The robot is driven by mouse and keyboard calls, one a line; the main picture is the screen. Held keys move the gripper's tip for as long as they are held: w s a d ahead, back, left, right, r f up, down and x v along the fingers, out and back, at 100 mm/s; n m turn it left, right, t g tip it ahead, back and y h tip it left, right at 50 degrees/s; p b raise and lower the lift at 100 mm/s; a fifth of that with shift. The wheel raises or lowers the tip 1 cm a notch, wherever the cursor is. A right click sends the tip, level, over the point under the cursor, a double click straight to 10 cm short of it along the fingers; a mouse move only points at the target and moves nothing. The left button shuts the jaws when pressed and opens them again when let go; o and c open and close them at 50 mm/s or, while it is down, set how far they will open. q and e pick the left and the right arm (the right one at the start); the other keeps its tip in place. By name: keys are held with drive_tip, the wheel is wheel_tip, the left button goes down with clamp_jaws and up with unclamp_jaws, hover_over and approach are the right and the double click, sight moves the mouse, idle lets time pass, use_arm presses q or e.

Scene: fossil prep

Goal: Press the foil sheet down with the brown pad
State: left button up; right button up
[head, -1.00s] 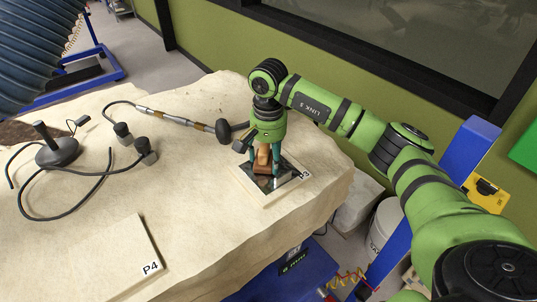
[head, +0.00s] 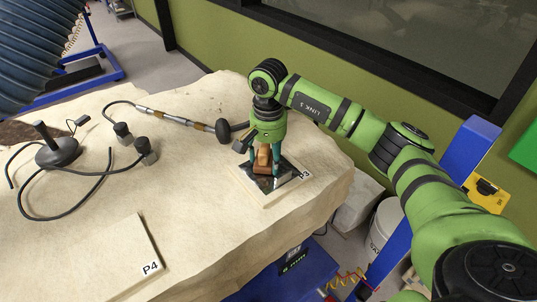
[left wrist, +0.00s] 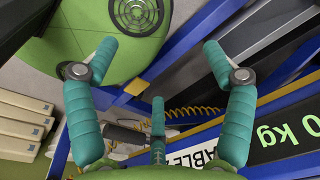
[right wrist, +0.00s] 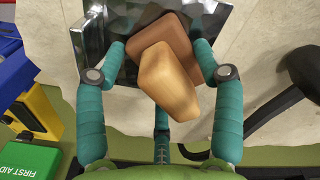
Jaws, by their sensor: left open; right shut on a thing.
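The brown pad (head: 262,160) is a wooden-looking block with a lighter tan grip on top. It also shows in the right wrist view (right wrist: 170,85). My right gripper (head: 264,172) is shut on it, with a teal finger on either side. The pad is over the dark, shiny foil sheet (head: 288,171), which lies on the pale plate marked P3 (head: 268,196). The foil also shows in the right wrist view (right wrist: 95,35). The pad hides part of it, and I cannot tell whether they touch. My left gripper (left wrist: 160,47) is open and empty, away from the slab.
A pen-like tool (head: 178,118) with a cable lies left of the right gripper, near a dark rounded knob (head: 223,132). A black stand (head: 58,152) and loose cables lie farther left. Plate P4 (head: 115,262) is at the front. The slab's middle is clear.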

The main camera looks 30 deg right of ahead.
drive_tip(key=shift+r+p, duration=1.65)
drive_tip(key=shift+r, duration=1.7)
